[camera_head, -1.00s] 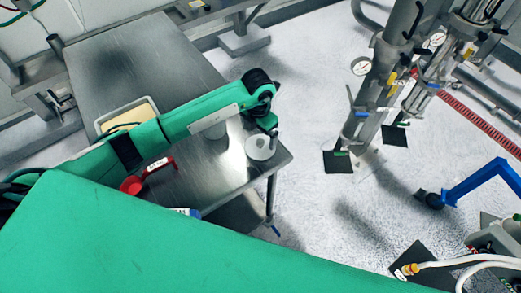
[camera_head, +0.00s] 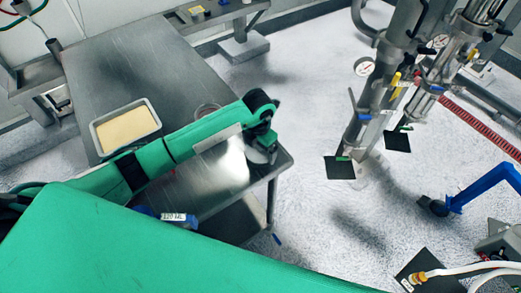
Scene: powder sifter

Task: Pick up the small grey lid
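The small grey lid (camera_head: 259,156) is a pale, round piece near the right corner of the steel table (camera_head: 120,65). It is largely hidden by my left gripper (camera_head: 268,147), which points down directly above it. The fingers are small and dark in this view, so I cannot tell whether they are open, shut or touching the lid. My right gripper is not in view.
A tray of pale powder (camera_head: 127,126) stands on the table's left side. A round vessel (camera_head: 207,110) shows partly behind my arm. A blue-capped container labelled 120 ml (camera_head: 173,216) sits near the front edge. Steel machinery (camera_head: 385,95) stands at right.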

